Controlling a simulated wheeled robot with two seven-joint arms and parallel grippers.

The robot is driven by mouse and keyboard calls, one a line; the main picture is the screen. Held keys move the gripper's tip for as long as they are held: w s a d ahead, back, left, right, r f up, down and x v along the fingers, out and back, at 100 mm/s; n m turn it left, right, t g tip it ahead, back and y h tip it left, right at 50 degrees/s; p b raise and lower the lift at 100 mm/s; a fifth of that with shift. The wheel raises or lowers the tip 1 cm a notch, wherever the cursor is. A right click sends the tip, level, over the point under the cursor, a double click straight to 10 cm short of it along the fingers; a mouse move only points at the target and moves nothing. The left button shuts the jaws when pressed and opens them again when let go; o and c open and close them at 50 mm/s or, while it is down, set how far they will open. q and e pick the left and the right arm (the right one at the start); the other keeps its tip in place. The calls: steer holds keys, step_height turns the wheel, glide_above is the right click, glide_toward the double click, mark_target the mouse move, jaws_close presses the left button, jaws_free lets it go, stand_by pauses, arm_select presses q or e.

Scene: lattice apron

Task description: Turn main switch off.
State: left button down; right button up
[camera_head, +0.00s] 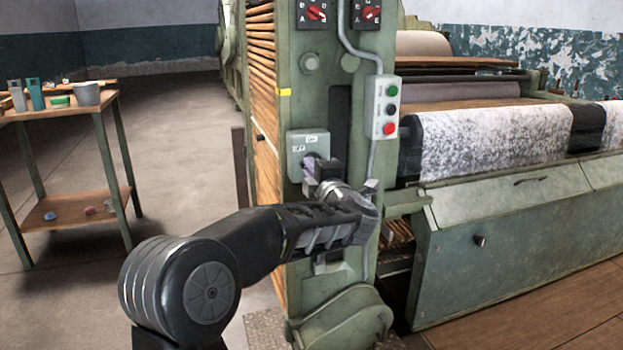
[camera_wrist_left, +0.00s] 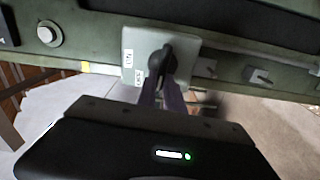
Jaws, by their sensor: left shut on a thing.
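The main switch is a light grey-green box (camera_head: 296,146) on the front of the green machine column, with small white labels at its top. In the left wrist view the switch plate (camera_wrist_left: 190,48) carries a black rotary handle (camera_wrist_left: 160,62). My left gripper (camera_head: 322,168) is at the switch, and its fingers (camera_wrist_left: 162,92) are shut on the handle. The fingers hide part of the handle in both views. My right gripper is in neither view.
A push-button box (camera_head: 386,107) with green, black and red buttons sits right of the switch. Red selector knobs (camera_head: 317,13) are above. A fabric roll (camera_head: 490,140) is at the right. A wooden side table (camera_head: 60,112) stands at the left, with open floor between.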

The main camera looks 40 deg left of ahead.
arm_select(q)
steer(key=shift+f+n+b, duration=0.15)
steer(key=shift+n+b, duration=0.15)
steer(key=shift+n, duration=0.2)
steer(key=c, duration=1.5)
jaws_free()
steer(key=shift+o, duration=0.2)
steer(key=shift+s, duration=0.1)
steer(key=p+v, duration=0.1)
steer(key=v, duration=0.6)
steer(key=shift+d, duration=0.35)
steer(key=shift+s, duration=0.15)
